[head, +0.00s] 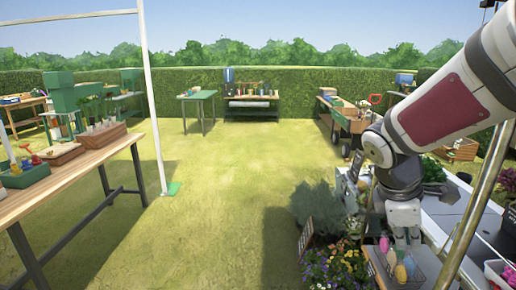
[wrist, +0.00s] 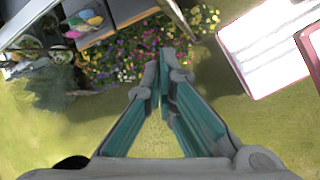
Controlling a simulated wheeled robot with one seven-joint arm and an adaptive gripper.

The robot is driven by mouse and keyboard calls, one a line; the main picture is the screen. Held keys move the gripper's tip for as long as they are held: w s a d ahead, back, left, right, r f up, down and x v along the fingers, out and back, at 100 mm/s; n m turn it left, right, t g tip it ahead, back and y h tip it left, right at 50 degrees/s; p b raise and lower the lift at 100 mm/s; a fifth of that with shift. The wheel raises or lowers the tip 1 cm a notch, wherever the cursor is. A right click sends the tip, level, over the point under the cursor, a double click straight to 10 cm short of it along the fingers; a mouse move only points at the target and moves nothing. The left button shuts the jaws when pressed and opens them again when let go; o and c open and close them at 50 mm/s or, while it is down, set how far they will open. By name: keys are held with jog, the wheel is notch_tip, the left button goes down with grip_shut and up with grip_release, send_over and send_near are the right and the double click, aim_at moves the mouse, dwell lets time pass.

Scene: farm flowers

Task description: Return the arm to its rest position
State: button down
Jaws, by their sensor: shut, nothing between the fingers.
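My gripper (wrist: 162,68) is in the middle of the wrist view, with its two grey and teal fingers meeting at the tips. It is shut and holds nothing. Grass and a bed of colourful flowers (wrist: 125,55) show beyond the fingertips. In the head view my arm reaches in from the upper right and bends downward, its lower end above the right-hand bench (head: 447,215).
A grey-green bush (head: 318,208) and mixed flowers (head: 335,266) stand beside the bench. A thin metal pole (head: 470,225) stands at the right. A wooden table (head: 75,180) is at left; the middle grass is clear.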

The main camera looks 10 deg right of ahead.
jog(key=s+a+r+m+t+y, duration=0.2)
jog(key=s+a+m, duration=0.3)
jog(key=a, duration=0.4)
jog(key=s+a+r+m+t+y, duration=0.2)
jog(key=s+a+r+m+y, duration=0.1)
jog(key=a, duration=0.6)
jog(key=s+m, duration=0.1)
jog(key=m, duration=0.1)
jog(key=shift+s+a+r+m+t, duration=0.2)
jog(key=shift+s+r+m+t, duration=0.1)
jog(key=shift+s+m, duration=0.1)
